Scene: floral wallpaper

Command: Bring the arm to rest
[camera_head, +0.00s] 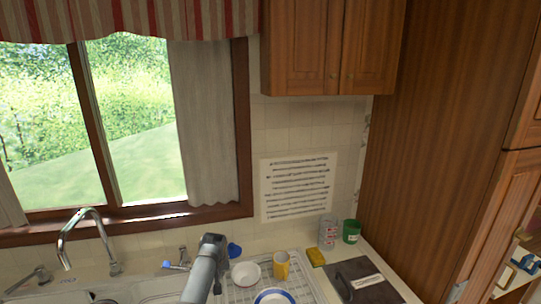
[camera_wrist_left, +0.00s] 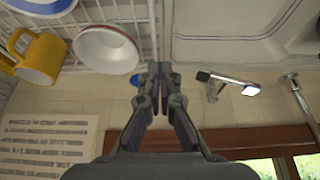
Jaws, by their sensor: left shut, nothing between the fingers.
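My left arm rises from the bottom of the head view, with its grey end over the edge between the sink and the dish rack. In the left wrist view, my left gripper (camera_wrist_left: 160,70) has its two dark fingers together at the tips, with nothing between them. It is near a white bowl (camera_wrist_left: 106,49) but apart from it in the picture. My right gripper is not in view.
The dish rack (camera_head: 236,294) holds the white bowl (camera_head: 246,273), a yellow mug (camera_head: 281,265) and a blue-rimmed plate (camera_head: 273,297). The faucet (camera_head: 84,213) stands at left. A glass (camera_head: 327,232), green cup (camera_head: 351,231), sponge (camera_head: 316,257) and dark board (camera_head: 366,280) are at right.

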